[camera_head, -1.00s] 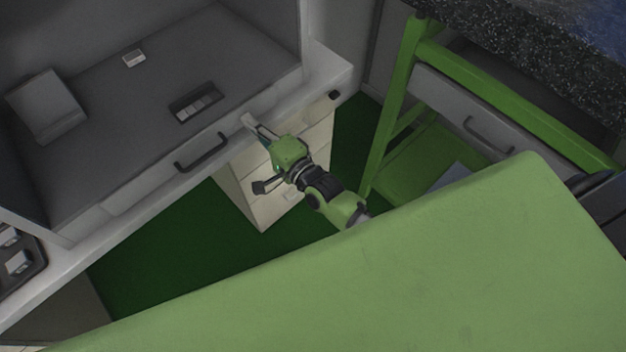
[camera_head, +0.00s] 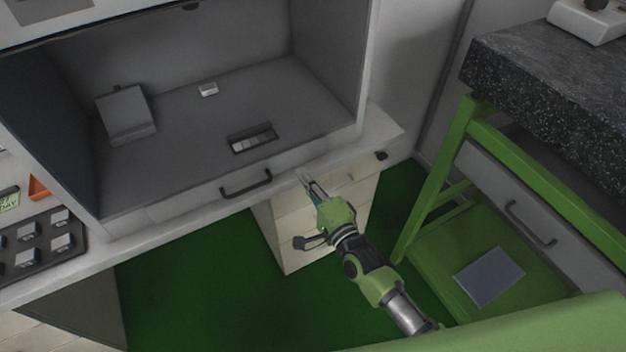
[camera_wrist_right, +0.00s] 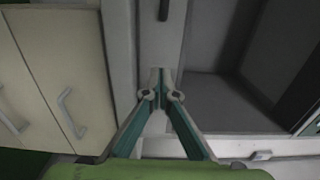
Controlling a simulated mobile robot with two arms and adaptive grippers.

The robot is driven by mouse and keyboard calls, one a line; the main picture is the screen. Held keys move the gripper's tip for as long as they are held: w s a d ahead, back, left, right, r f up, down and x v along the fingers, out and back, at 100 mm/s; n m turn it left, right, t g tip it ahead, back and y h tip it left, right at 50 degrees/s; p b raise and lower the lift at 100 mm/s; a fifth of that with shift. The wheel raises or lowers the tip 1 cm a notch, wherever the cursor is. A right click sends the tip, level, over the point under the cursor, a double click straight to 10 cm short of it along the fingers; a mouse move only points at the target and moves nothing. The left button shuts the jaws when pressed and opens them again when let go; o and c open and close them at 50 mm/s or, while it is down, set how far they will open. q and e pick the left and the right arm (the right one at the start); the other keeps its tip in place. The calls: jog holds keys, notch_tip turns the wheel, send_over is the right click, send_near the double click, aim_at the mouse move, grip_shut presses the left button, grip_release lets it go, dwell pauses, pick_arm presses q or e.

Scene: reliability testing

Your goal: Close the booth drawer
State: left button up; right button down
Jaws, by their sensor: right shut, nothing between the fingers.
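The booth (camera_head: 225,100) is a grey open-fronted box on the left. Its drawer (camera_head: 200,198) is a pale front under the booth floor with a black bar handle (camera_head: 246,183). The front looks near flush with the booth, but I cannot tell if a gap remains. My right gripper (camera_head: 308,181) is shut and empty at the drawer front, right of the handle. In the right wrist view the fingertips (camera_wrist_right: 160,74) meet over the pale drawer front, with the handle (camera_wrist_right: 163,9) beyond them. Contact is not clear. My left gripper is out of view.
A cream drawer cabinet (camera_head: 286,245) stands below the counter (camera_head: 385,140). A green-framed bench with a speckled dark top (camera_head: 540,85) is at right, with a grey drawer (camera_head: 553,222). A black tray (camera_head: 40,250) lies at left. Green floor (camera_head: 190,285) is open between.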

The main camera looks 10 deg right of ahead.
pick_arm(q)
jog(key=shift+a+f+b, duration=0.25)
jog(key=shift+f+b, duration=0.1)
pick_arm(e)
jog(key=v, duration=0.9)
jog(key=shift+s+f, duration=0.15)
jog(key=shift+s, duration=0.15)
